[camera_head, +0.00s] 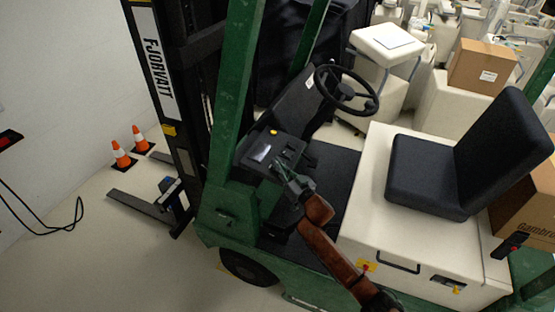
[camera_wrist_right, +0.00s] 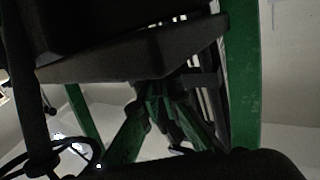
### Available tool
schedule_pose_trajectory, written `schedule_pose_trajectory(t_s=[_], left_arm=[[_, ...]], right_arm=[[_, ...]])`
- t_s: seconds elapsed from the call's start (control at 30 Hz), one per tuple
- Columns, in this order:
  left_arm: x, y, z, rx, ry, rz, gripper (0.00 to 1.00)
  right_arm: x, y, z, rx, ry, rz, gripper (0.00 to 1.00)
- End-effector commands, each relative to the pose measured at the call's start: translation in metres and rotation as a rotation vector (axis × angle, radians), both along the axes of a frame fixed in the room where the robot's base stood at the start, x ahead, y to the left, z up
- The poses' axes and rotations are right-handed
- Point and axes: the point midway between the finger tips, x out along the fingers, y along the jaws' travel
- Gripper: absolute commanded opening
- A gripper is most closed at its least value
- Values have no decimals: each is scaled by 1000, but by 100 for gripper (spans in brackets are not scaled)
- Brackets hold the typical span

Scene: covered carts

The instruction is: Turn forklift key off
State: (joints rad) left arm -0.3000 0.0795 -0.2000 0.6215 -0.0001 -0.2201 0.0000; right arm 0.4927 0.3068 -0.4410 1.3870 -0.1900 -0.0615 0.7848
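The green forklift (camera_head: 232,215) stands in the middle of the head view. Its dark dashboard (camera_head: 285,148) carries a small light panel (camera_head: 260,153) and a yellow button (camera_head: 273,132). I cannot make out the key in either view. My right gripper (camera_head: 283,183) is at the near lower side of the dashboard, below the panel, with its brown arm coming up from the bottom. My left gripper is not in view.
The steering wheel (camera_head: 346,90) is beyond the dashboard to the right. A green post (camera_head: 233,70) rises just left of it. The black seat (camera_head: 430,172) sits on the white body (camera_head: 385,228) at right. Two orange cones (camera_head: 121,154) stand on the floor at left.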

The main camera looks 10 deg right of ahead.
Motion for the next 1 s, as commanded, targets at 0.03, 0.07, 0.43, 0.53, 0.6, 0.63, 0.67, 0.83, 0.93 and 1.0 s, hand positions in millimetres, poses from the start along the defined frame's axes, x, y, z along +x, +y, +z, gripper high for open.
schedule_pose_trajectory(t_s=[0.03,0.07,0.43,0.53,0.6,0.63,0.67,0.83,0.93,1.0], left_arm=[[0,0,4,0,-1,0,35],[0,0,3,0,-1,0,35],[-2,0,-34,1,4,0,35],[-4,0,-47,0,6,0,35],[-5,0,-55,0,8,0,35],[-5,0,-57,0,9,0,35],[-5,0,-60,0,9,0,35],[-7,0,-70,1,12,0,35],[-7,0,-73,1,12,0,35],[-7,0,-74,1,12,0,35]], right_arm=[[2,-4,2,-17,-10,41,0],[2,-4,2,-20,-15,68,0],[3,-4,-5,-48,-71,372,0],[3,-3,-6,-53,-81,434,0],[2,-3,-5,-56,-87,469,0],[2,-3,-5,-55,-89,483,0],[2,-3,-5,-57,-91,495,0],[2,-2,-3,-62,-101,547,0],[2,-1,-3,-63,-102,563,0],[1,-1,-1,-63,-104,570,0]])
